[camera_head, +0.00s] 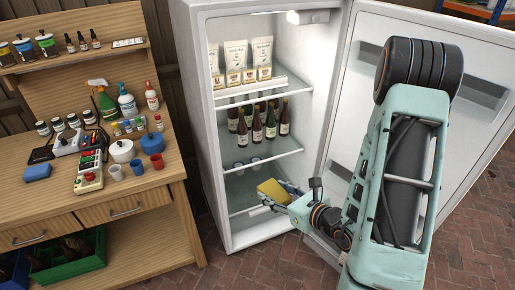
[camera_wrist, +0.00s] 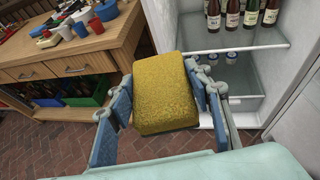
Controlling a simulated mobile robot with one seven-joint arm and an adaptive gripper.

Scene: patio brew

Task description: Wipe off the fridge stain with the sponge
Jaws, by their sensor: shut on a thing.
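My gripper (camera_wrist: 164,100) is shut on a yellow sponge (camera_wrist: 163,92), with a finger on each side of it. In the head view the sponge (camera_head: 273,191) shows at the lower opening of the fridge, in front of the bottom compartment. The white fridge (camera_head: 208,150) stands with its door (camera_head: 440,95) wide open to the right. My arm covers part of the door and the lower right of the fridge. I cannot make out a stain in either view; the sponge and arm hide part of the lower inside.
Glass shelves hold bags and small jars (camera_head: 248,76), dark bottles (camera_head: 257,121) and small cups or jars (camera_head: 247,166). A wooden workbench (camera_head: 150,185) with bottles, devices and a blue sponge-like block (camera_head: 37,172) stands left. Brick floor (camera_head: 250,272) is clear in front.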

